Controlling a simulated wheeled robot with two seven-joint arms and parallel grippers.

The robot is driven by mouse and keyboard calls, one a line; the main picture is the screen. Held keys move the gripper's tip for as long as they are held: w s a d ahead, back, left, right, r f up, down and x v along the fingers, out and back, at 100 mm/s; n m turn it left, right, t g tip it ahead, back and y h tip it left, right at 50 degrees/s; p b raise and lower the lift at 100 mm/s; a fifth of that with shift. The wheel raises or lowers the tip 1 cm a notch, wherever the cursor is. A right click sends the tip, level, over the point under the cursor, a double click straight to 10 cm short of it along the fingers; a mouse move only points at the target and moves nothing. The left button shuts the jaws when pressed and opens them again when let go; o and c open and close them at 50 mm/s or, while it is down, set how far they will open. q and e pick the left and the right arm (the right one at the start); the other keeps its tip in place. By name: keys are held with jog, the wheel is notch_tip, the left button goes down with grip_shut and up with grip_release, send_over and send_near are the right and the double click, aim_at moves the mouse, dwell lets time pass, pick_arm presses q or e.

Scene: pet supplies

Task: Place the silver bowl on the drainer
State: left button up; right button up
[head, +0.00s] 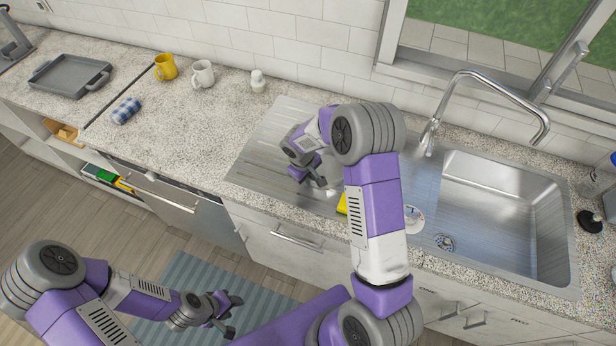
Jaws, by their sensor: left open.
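The drainer (262,158) is the ribbed steel board left of the sink basin. My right gripper (322,184) is low over the drainer, pointing down. Its fingers are small and partly hidden by my own arm, so I cannot tell whether they are open or shut or hold anything. I cannot make out a silver bowl; my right arm covers part of the drainer and counter. My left gripper (236,316) is open and empty, low over the striped floor mat, away from the counter.
A yellow item (342,205) and a pale round item (413,219) flank my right arm. The sink basin (500,215) looks empty, under a tall faucet (480,85). Mugs (203,74), a white shaker (257,80), a checkered roll (126,110) and a grey tray (70,76) stand left.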

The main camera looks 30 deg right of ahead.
jog(key=shift+o, duration=1.4)
jog(key=shift+r, duration=0.1)
jog(key=shift+r+p, duration=0.25)
jog(key=shift+p, duration=0.05)
notch_tip(320, 180, up, 12)
jog(key=a, duration=0.2)
jog(key=shift+s+f, duration=0.25)
jog(key=shift+s, duration=0.1)
